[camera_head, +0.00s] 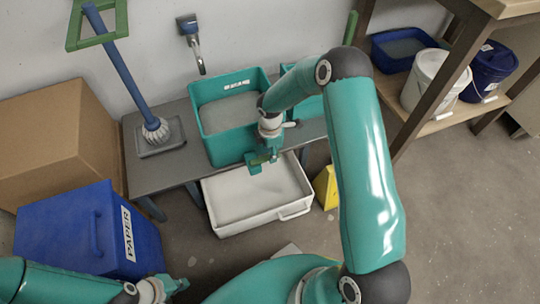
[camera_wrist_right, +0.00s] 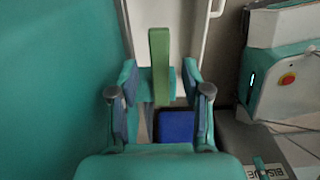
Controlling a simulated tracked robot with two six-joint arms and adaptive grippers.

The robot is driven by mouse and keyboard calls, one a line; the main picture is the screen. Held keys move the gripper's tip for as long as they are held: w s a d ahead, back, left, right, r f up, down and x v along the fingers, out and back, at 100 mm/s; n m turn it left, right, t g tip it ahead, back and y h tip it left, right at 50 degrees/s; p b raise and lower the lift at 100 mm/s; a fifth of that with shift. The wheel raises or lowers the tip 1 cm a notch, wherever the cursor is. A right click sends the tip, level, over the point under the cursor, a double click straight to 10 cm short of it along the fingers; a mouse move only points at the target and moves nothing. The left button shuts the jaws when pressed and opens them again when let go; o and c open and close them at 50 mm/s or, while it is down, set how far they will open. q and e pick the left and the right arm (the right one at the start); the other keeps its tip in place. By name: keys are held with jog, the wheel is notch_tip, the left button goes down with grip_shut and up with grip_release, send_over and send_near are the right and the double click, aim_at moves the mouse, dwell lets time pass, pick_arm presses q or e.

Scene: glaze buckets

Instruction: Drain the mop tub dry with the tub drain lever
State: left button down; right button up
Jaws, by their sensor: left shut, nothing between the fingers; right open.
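The teal tub (camera_head: 230,133) stands on the grey bench, with a white label on its far rim and a grey surface inside. My right gripper (camera_head: 264,160) is low at its front right corner. In the right wrist view my right gripper (camera_wrist_right: 158,100) is open, and a green lever (camera_wrist_right: 159,62) stands between its fingers; I cannot tell whether they touch it. The tub's wall (camera_wrist_right: 50,80) fills the left of that view. A white basin (camera_head: 257,225) sits on the floor below, with a grey inside. My left gripper (camera_head: 174,288) is shut and empty at the bottom left.
A mop (camera_head: 125,75) stands in a grey tray (camera_head: 172,147) at the bench's left. A blue PAPER bin (camera_head: 75,235) and a cardboard box (camera_head: 55,140) are on the left. Shelving with buckets (camera_head: 425,80) is at the right. The floor at the right is clear.

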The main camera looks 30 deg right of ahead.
jog(key=shift+f, duration=0.95)
grip_shut()
